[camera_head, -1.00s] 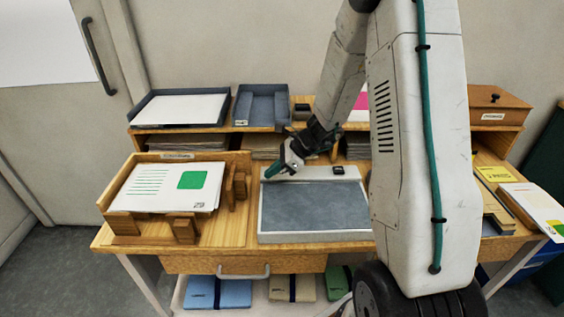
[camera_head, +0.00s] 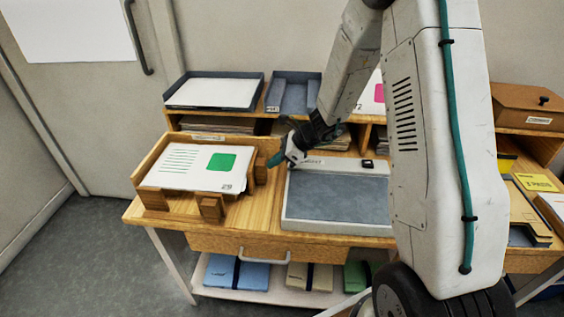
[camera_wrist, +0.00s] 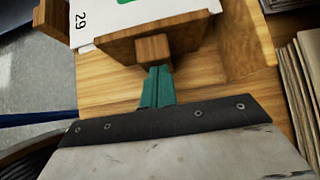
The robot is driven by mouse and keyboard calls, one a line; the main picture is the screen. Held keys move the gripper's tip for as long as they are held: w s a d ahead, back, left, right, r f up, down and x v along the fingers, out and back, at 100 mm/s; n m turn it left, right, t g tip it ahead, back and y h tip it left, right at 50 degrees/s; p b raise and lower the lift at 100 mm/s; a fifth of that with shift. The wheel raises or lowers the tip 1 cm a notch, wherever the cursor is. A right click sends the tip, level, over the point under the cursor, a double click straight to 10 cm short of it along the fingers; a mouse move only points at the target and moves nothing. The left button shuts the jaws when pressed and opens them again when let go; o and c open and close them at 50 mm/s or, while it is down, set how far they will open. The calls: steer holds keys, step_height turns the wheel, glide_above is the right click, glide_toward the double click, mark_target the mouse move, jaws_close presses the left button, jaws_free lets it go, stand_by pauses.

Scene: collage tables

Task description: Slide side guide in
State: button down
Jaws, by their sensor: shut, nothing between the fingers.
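The side guide (camera_head: 261,171) is a small brown wooden piece at the right edge of the paper stack in the wooden tray (camera_head: 152,172). In the wrist view the guide (camera_wrist: 172,35) shows as a wooden board with a square block on its near face. The top sheet (camera_head: 205,167) has green lines and a green square. My gripper (camera_head: 275,160) is shut and empty, to the right of the guide. In the wrist view its teal fingertips (camera_wrist: 158,72) are right at the guide's block; whether they touch it I cannot tell.
A grey padded board (camera_head: 335,200) lies to the right of the tray. Grey trays (camera_head: 291,93) stand on the shelf behind. Bare tabletop (camera_head: 262,205) lies between the wooden tray and the padded board. A drawer handle (camera_head: 268,262) projects at the front.

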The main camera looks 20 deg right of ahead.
steer(key=shift+w+a, duration=0.35)
steer(key=shift+a, duration=0.3)
steer(key=shift+w+a, duration=0.35)
steer(key=shift+a, duration=0.25)
steer(key=shift+r, duration=0.1)
steer(key=s+d+f+v, duration=0.1)
steer(key=d+f+v, duration=0.1)
steer(key=v, duration=1.1)
steer(key=s+a+r+n+g+h, duration=0.1)
steer(key=s+a+r+n+h, duration=0.1)
steer(key=s+r+n, duration=0.3)
steer(key=s+a+r+n+g+h, duration=0.1)
steer(key=s+a+r+n+h, duration=0.1)
steer(key=s+r+n, duration=0.4)
steer(key=s+a+r+n+g+h, duration=0.1)
steer(key=s+r+n, duration=0.5)
steer(key=s+n, duration=0.6)
steer(key=s+a+h, duration=0.1)
steer(key=s+h, duration=0.1)
steer(key=s, duration=0.7)
steer(key=shift+a+n+h, duration=0.4)
